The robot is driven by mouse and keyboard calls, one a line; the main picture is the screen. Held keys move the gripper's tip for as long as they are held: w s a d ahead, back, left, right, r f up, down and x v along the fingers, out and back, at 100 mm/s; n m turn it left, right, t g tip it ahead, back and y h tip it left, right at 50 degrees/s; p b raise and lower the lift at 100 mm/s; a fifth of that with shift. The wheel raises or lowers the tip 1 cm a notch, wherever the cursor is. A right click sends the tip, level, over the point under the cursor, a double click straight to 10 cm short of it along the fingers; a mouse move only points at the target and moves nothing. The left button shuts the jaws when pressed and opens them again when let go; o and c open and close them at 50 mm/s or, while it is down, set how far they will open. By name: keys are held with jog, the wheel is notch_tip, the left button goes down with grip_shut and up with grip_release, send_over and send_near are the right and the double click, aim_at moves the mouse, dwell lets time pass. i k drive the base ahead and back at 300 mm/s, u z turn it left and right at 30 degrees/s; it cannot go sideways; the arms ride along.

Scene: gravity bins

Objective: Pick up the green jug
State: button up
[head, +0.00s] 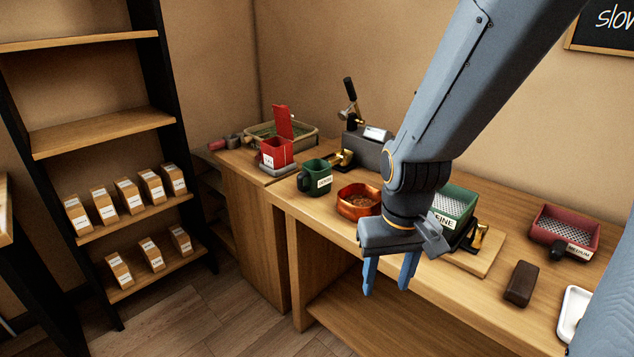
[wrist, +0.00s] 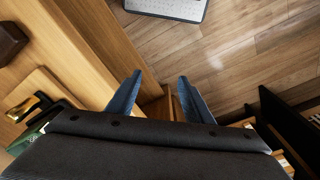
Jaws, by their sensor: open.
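The green jug (head: 315,178) stands upright on the wooden counter, left of the copper bowl. It has a white label on its front and a dark handle on its left side. My gripper (head: 390,280) points down in front of the counter's front edge, to the right of the jug and nearer to me. Its two blue fingers are apart with nothing between them. In the wrist view the open fingers (wrist: 158,95) are over the counter's edge and the floor. The jug is not visible in the wrist view.
The copper bowl (head: 358,202) stands close right of the jug. A red box (head: 276,152) and a tray (head: 300,130) are behind left. A grey machine (head: 365,150) stands behind. A green bin (head: 455,203) is partly behind my arm. Floor in front is open.

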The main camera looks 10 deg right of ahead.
aim_at(315, 178)
jog(key=z, duration=3.1)
jog(key=k, duration=1.3)
jog(key=u, duration=2.1)
jog(key=i, duration=0.5)
jog(key=z, duration=0.1)
